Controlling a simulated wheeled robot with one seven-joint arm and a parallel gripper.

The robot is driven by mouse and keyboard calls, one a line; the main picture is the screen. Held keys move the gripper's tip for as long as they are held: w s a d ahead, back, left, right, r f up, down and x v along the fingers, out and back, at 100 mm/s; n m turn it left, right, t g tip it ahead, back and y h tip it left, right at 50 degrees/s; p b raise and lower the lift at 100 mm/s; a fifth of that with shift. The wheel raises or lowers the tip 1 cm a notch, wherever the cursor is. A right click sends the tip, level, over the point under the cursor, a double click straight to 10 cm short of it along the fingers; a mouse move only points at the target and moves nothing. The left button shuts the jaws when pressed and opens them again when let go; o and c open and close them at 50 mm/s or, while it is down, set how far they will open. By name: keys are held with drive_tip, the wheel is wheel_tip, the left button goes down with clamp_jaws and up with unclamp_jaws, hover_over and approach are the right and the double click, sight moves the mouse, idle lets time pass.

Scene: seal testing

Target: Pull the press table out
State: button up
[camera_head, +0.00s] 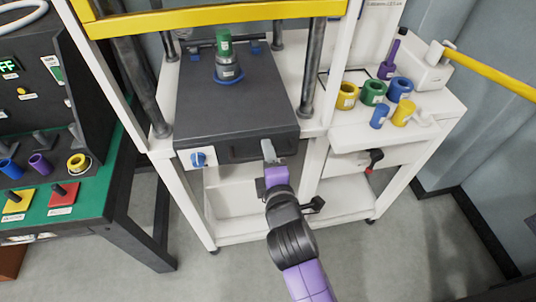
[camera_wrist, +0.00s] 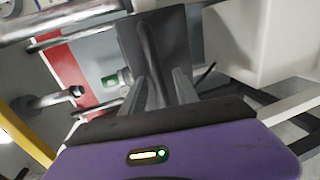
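The press table (camera_head: 245,105) is a dark grey slab on a white frame, under a yellow crossbar. A green and blue cylindrical part (camera_head: 226,65) stands upright on it. My gripper (camera_head: 268,150) is at the right part of the table's dark front edge. In the wrist view my gripper (camera_wrist: 163,92) has its two grey fingers apart. A dark curved bar (camera_wrist: 150,55), apparently a handle, runs between them in front of a dark panel. Whether a finger touches the bar is unclear. In the head view the handle is mostly hidden by my gripper.
A blue knob (camera_head: 198,159) sits on the front, left of my gripper. A white side shelf (camera_head: 445,110) at right holds several coloured rings. A green-topped bench (camera_head: 90,215) stands at left. Grey floor is open in front. Metal posts (camera_head: 315,65) flank the table.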

clamp_jaws()
idle(1.3)
